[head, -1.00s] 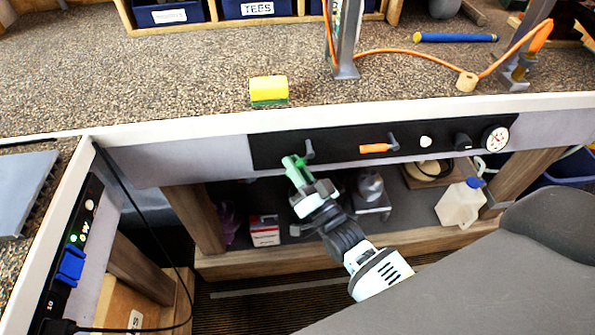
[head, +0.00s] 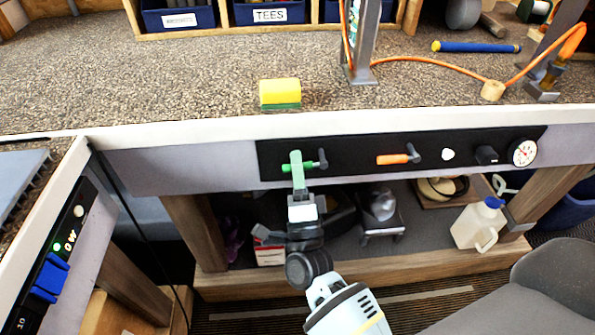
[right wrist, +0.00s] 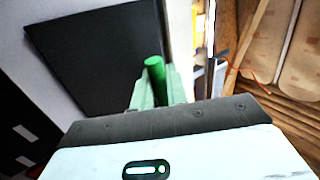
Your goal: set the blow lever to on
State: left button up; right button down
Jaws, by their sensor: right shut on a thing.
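A black panel (head: 360,150) on the front of the bench carries a lever with a green handle (head: 312,165) and a lever with an orange handle (head: 392,159). Both handles lie about level, running left from dark pivots. I see no readable label saying which one is the blow lever. My right gripper (head: 297,162) is shut on the green handle, its pale fingers across the handle's left part. In the right wrist view the green handle's rounded end (right wrist: 154,64) stands out at the pale green fingers (right wrist: 158,92). My left gripper is not in view.
A white button (head: 448,154), black knob (head: 486,155) and dial gauge (head: 523,152) sit further right on the panel. A yellow and green sponge (head: 280,92) lies on the bench top above. A white jug (head: 478,225) stands on the shelf below.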

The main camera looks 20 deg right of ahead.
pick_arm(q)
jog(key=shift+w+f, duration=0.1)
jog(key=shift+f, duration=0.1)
pick_arm(e)
jog(key=shift+r+m+h, duration=0.15)
jog(key=shift+m+h, duration=0.45)
jog(key=shift+m, duration=0.2)
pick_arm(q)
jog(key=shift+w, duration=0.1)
pick_arm(e)
jog(key=shift+r, duration=0.1)
jog(key=c, duration=1.7)
grip_release()
jog(key=shift+c, duration=0.2)
